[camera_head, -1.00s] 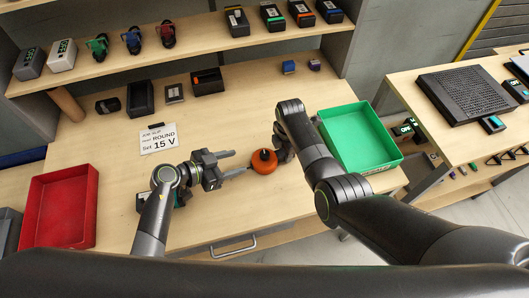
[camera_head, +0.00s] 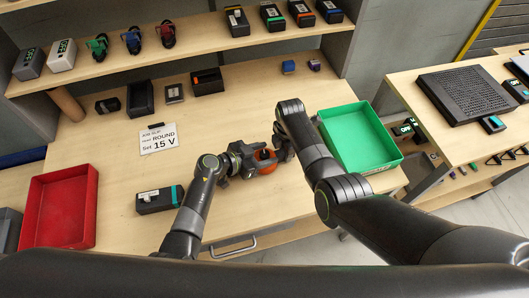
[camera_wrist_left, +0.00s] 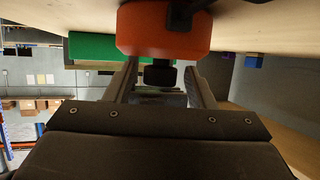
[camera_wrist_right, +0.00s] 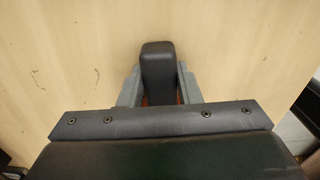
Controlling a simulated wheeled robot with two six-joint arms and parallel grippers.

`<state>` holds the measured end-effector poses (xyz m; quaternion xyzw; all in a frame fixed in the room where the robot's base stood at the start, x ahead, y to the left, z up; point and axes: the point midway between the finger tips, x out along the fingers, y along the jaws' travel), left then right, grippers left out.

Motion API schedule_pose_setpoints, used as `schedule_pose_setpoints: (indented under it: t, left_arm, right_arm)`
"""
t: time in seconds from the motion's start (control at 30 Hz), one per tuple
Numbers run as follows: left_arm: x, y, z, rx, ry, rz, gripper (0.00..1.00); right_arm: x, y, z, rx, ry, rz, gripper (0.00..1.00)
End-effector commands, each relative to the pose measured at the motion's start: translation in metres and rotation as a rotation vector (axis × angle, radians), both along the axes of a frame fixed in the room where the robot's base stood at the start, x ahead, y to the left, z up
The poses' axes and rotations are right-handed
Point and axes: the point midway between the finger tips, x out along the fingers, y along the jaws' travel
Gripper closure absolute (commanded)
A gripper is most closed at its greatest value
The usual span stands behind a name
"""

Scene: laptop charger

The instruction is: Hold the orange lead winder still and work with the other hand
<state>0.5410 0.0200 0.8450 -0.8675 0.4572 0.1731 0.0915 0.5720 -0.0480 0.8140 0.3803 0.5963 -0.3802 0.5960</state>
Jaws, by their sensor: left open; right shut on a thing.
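The orange lead winder (camera_head: 264,154) is on the table near its front edge, partly hidden by my left gripper (camera_head: 254,161). In the left wrist view its orange body (camera_wrist_left: 165,32) is at the top, and a dark knob (camera_wrist_left: 160,74) on it lies between my open fingers, with gaps at the sides. My right gripper (camera_head: 284,149) is at the winder's right side. In the right wrist view it is shut on the winder's upright dark block (camera_wrist_right: 158,70), with a little orange showing behind. A dark box with a teal end (camera_head: 158,200) lies on the table to the left.
A job slip (camera_head: 159,139) reads ROUND, Set 15 V. A red tray (camera_head: 38,205) is at left, a green tray (camera_head: 350,125) at right, close to my right arm. Small dark boxes stand at the back below a shelf (camera_head: 190,50). The front middle of the table is clear.

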Motion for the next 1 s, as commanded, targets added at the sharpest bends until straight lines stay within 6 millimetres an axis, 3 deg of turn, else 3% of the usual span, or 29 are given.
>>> schedule_pose_setpoints:
  t: [0.3,0.63,1.0]
  left_arm:
    - [0.0011,-0.0015,-0.0005,0.000,0.000,0.000,0.50]
    - [0.0010,-0.0013,-0.0005,0.000,0.000,0.000,0.94]
    - [0.0020,-0.0014,-0.0010,0.002,0.001,-0.069,0.95]
  right_arm:
    - [0.0000,0.0001,0.0000,0.000,0.000,0.000,0.97]
    - [-0.0002,0.0001,0.0000,0.000,0.000,0.000,0.97]
    - [-0.0004,0.0003,-0.0001,0.000,0.001,0.001,0.97]
